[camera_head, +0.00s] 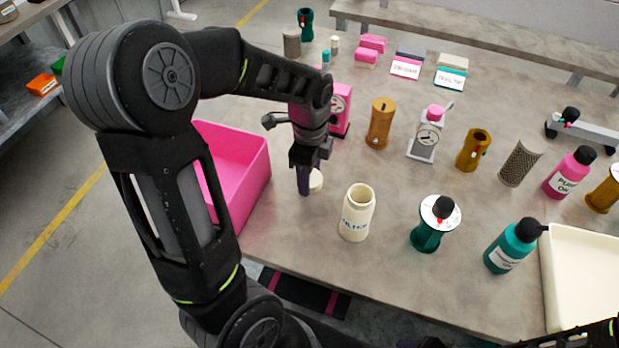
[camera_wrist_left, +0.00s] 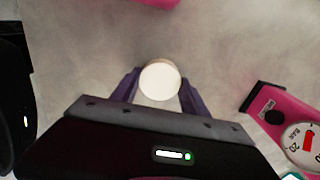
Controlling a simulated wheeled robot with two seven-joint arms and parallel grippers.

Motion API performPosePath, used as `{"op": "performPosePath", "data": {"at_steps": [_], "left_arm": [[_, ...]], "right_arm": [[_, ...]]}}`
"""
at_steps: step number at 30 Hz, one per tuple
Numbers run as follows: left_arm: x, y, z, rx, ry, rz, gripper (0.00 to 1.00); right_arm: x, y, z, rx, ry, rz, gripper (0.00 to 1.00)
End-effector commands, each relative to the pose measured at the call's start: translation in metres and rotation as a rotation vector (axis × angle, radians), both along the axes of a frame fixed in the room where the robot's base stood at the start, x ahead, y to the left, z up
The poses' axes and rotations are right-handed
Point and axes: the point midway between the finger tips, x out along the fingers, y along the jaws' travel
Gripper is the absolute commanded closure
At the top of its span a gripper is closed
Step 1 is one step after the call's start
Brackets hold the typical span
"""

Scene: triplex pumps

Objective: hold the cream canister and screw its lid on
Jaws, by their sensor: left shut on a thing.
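The cream canister (camera_head: 357,214) stands upright on the table with its mouth open and a label on its front. The round cream lid (camera_head: 317,181) is to the left of the canister, low near the tabletop; I cannot tell whether it touches the table. My left gripper (camera_head: 310,183) points down and is shut on the lid, with its purple fingers on either side. In the left wrist view the lid (camera_wrist_left: 160,81) sits between the fingertips of the gripper (camera_wrist_left: 159,90). My right gripper is not in view.
A pink bin (camera_head: 258,176) is left of the gripper. A pink gauge device (camera_head: 340,108) stands behind it. A green spool (camera_head: 428,236), a teal bottle (camera_head: 513,246) and a cream tray (camera_head: 584,300) are to the right. Table around the canister is mostly clear.

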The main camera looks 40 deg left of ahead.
Motion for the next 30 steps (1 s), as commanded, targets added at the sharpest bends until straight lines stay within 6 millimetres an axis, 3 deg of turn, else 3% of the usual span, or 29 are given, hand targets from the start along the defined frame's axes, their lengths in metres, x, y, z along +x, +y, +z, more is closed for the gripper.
{"op": "performPosePath", "data": {"at_steps": [11,24,30], "left_arm": [[0.001,0.000,0.011,0.001,-0.002,0.000,0.86],[0.001,0.000,0.085,0.000,-0.004,0.000,0.86],[0.000,0.000,0.100,0.000,0.000,0.000,0.86]], "right_arm": [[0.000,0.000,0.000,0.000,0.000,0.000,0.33],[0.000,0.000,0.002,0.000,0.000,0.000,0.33],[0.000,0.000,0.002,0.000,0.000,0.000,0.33]]}}
